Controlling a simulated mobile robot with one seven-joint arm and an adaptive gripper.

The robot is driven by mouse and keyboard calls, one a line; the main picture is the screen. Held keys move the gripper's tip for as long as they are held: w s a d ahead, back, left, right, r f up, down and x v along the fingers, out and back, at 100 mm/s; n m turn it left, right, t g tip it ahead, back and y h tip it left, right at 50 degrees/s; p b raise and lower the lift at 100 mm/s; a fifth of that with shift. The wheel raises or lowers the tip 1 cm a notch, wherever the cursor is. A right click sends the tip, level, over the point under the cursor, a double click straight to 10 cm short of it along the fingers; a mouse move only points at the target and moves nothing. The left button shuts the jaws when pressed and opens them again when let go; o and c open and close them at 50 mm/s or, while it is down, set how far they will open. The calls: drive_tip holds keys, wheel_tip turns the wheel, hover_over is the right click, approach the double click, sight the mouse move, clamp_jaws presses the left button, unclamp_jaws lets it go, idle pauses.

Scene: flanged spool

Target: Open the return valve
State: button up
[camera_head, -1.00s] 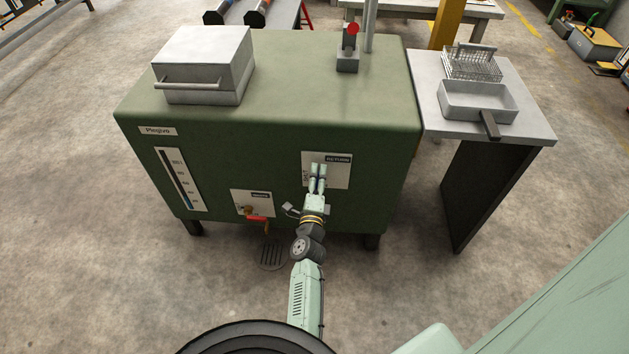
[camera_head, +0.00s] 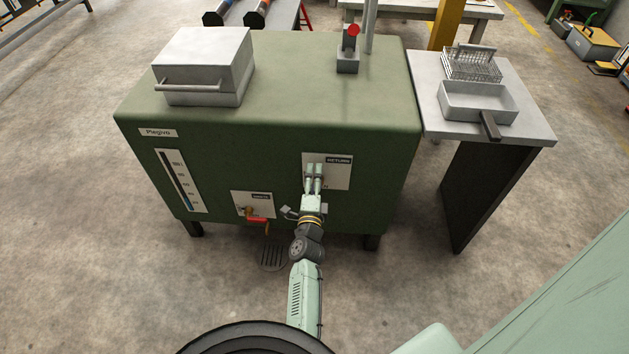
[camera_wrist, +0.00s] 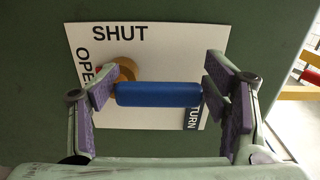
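The return valve sits on a white plate marked RETURN (camera_head: 341,170) on the front of the green tank. In the wrist view, the plate (camera_wrist: 170,42) shows SHUT along the top and OPEN, partly covered, at the left. The valve has a brass hub (camera_wrist: 124,72) and a blue handle (camera_wrist: 160,94) that lies level in that view, reaching right from near the hub. My gripper (camera_wrist: 158,94) is open, with one finger near each end of the handle; firm contact is not clear. In the head view, my gripper (camera_head: 314,170) hides the handle.
A second plate (camera_head: 262,200) with a red-handled brass valve (camera_head: 257,219) is left of my gripper. A floor drain (camera_head: 271,257) lies below it. A side table (camera_head: 430,110) with a grey pan (camera_head: 470,98) and wire basket (camera_head: 471,63) stands right of the tank.

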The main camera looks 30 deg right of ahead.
drive_tip(key=o, duration=0.3)
drive_tip(key=v, duration=0.7)
drive_tip(key=shift+s+a, duration=0.15)
drive_tip(key=shift+s, duration=0.05)
